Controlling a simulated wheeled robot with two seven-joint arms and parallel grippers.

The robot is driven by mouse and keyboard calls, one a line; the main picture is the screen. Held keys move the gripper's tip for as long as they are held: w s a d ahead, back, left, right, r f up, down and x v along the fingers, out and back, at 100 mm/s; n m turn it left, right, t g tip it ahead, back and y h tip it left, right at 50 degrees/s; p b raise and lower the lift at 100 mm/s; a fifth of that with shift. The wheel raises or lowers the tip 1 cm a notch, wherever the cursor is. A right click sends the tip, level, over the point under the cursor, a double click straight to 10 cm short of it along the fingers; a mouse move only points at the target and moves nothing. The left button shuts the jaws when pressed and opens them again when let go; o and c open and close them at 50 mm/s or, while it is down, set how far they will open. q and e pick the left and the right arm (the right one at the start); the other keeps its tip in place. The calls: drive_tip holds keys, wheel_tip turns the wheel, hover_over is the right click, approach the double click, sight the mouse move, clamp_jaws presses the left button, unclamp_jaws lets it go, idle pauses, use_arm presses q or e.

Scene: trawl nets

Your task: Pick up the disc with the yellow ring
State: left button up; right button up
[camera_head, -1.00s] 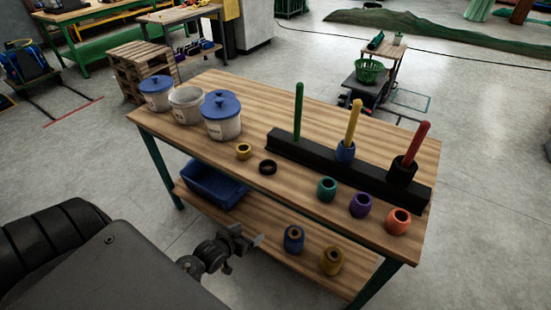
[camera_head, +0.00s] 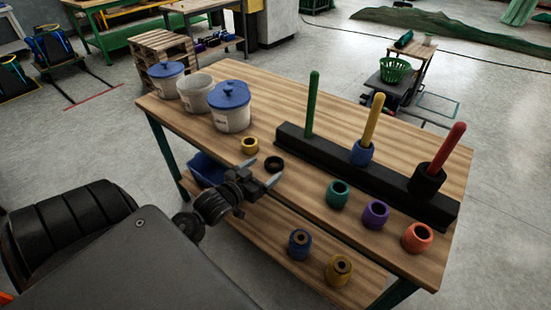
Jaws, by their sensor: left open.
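A small yellow ring-shaped piece (camera_head: 249,145) lies on the wooden table, left of the middle near the front edge. A similar black ring (camera_head: 274,163) lies just to its right. No other disc with a yellow ring is clear to me. My left gripper (camera_head: 264,173) is open and empty at the table's front edge, with its fingers pointing toward the two rings. Its tips appear close in front of the black ring and below the yellow one in the picture; the exact gap and height I cannot tell. My right gripper is not in view.
A black rack (camera_head: 400,184) holds green, yellow and red pegs, with a blue spool (camera_head: 362,152) and a black spool (camera_head: 427,179). Green (camera_head: 338,194), purple (camera_head: 376,214) and orange (camera_head: 417,238) spools stand in front. Buckets (camera_head: 232,118) stand left.

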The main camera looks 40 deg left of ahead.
sight(278, 159)
use_arm(q)
drive_tip(key=shift+w+a+f, duration=0.1)
drive_tip(key=shift+w+f, duration=0.15)
drive_tip(key=shift+w, duration=1.05)
drive_tip(key=shift+w+f, duration=0.3)
drive_tip(key=shift+w, duration=1)
drive_tip(key=shift+w+a+f, duration=0.1)
drive_tip(key=shift+w+f, duration=0.15)
drive_tip(key=shift+w, duration=1.05)
drive_tip(key=shift+c, duration=0.4)
drive_tip(key=c, duration=1)
